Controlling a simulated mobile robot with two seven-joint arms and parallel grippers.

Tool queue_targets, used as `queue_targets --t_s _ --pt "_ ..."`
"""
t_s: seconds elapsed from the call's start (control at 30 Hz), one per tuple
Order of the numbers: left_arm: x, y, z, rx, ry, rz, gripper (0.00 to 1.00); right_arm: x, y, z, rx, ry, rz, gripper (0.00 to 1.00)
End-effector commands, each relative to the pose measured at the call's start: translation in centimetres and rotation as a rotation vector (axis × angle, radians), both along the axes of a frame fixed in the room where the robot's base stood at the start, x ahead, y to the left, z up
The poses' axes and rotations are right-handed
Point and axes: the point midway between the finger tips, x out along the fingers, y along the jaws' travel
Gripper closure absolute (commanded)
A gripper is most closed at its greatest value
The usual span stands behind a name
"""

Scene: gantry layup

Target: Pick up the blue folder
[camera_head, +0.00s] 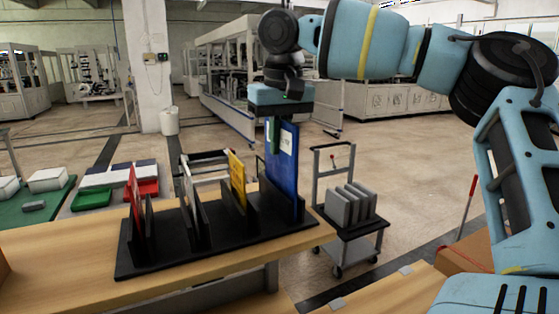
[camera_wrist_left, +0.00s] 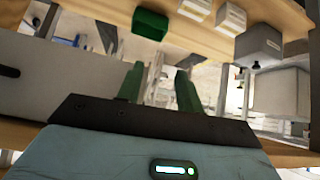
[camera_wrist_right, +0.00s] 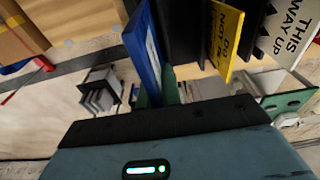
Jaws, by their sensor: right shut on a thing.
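The blue folder (camera_head: 284,178) stands upright at the right end of the black rack (camera_head: 165,262). Its lower edge is at the rack's last slot, and I cannot tell whether it is clear of the base. My right gripper (camera_head: 274,137) comes down from above and is shut on the folder's upper edge. In the right wrist view the blue folder (camera_wrist_right: 143,45) runs between the green fingers (camera_wrist_right: 157,92). My left gripper (camera_wrist_left: 158,85) shows only in its own wrist view, with its green fingers apart and nothing between them.
A yellow folder (camera_head: 237,178), a white one (camera_head: 190,190) and a red one (camera_head: 136,200) stand in the rack's other slots. The rack sits on a wooden table (camera_head: 190,283). A cart (camera_head: 350,225) with grey plates stands right of the table.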

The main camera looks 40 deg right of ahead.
Motion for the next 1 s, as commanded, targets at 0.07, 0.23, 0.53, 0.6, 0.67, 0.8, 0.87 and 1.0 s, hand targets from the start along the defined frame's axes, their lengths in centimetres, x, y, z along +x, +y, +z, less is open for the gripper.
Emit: queue_targets --t_s 0.07,0.23,0.53,0.6,0.67,0.8,0.87,1.0 --pt "0.0 0.0 0.0 0.000 0.000 0.000 0.64 0.0 0.0 0.1 0.000 -0.001 0.000 1.00" --pt "-0.3 0.0 -0.4 0.000 0.008 0.000 0.64 0.1 0.0 1.3 -0.001 -0.002 0.000 1.00" --pt "-1.0 0.0 -1.2 -0.001 0.029 0.000 0.64 0.2 0.0 6.6 -0.002 -0.001 -0.003 1.00" --pt "-1.1 0.0 -1.3 -0.001 0.031 0.000 0.64 0.1 0.1 7.7 0.000 -0.001 -0.001 1.00" --pt "-1.0 -0.1 -1.3 -0.001 0.030 0.000 0.64 0.1 0.0 8.4 0.000 -0.002 -0.002 1.00" --pt "-1.0 -0.1 -1.3 -0.001 0.030 0.000 0.64 0.1 0.0 9.6 -0.001 -0.002 0.000 1.00" --pt "-1.0 -0.1 -1.3 -0.002 0.030 -0.001 0.64 0.0 0.0 9.8 0.000 -0.001 0.000 1.00" --pt "-1.0 -0.1 -1.3 -0.003 0.030 0.000 0.64 0.0 0.0 10.1 0.000 0.000 0.000 1.00"
